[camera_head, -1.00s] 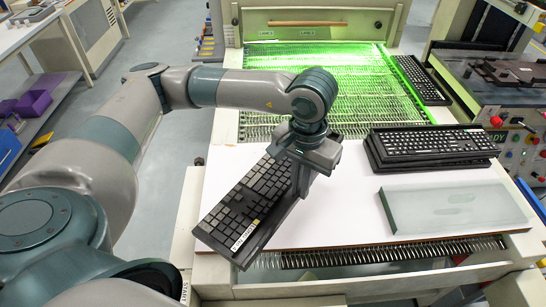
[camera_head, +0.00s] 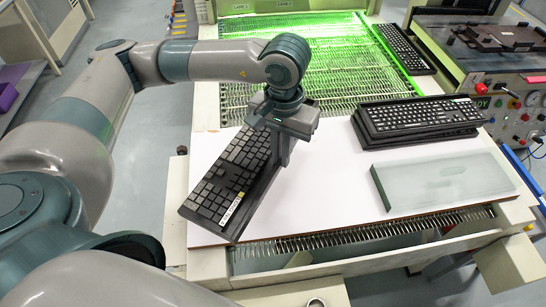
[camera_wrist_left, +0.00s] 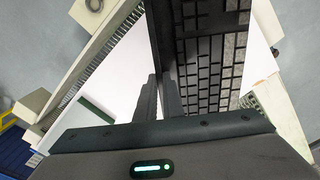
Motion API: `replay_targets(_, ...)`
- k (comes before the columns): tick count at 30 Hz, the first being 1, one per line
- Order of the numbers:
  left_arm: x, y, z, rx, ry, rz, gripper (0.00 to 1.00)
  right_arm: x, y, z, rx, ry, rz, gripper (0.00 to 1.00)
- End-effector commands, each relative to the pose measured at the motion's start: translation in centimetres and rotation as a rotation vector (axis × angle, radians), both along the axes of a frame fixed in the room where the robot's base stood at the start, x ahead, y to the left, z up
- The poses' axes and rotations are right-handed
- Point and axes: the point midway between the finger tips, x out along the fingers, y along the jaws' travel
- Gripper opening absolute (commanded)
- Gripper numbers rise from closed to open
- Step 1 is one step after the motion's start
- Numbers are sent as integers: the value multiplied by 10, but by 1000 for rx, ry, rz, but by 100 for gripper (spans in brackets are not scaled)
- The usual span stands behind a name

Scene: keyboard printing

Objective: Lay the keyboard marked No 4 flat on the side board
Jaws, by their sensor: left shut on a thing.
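A dark keyboard (camera_head: 222,182) with grey and black keys is held at a slant over the left part of the white board (camera_head: 335,180). A pale label (camera_head: 231,209) is on its front end; I cannot read the number. My left gripper (camera_head: 281,158) is shut on the keyboard's right long edge. In the left wrist view the gripper (camera_wrist_left: 163,95) has its fingers against the edge of the keyboard (camera_wrist_left: 205,55). I cannot tell whether the keyboard touches the board. My right gripper is not in view.
Stacked keyboards (camera_head: 420,117) lie at the board's back right, behind a pale glassy slab (camera_head: 443,180). Another keyboard (camera_head: 404,47) lies beside the green-lit conveyor (camera_head: 310,75). A control panel (camera_head: 510,105) stands at the right. The board's middle is clear.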

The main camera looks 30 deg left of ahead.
Motion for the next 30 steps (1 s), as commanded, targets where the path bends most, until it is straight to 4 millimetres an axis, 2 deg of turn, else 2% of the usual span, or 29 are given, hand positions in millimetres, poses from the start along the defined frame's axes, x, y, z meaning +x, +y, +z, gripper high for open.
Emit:
replay_targets(5, 5, -2, -2, -1, 1, 145, 0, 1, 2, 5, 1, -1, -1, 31)
replay_targets(11, 15, -2, -10, 0, 4, 463, 0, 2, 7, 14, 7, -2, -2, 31)
replay_targets(22, 30, 8, -36, 5, 8, 1248, 0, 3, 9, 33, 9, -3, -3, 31)
replay_targets(30, 33, 24, -60, 9, 10, 1817, 0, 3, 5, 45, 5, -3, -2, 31)
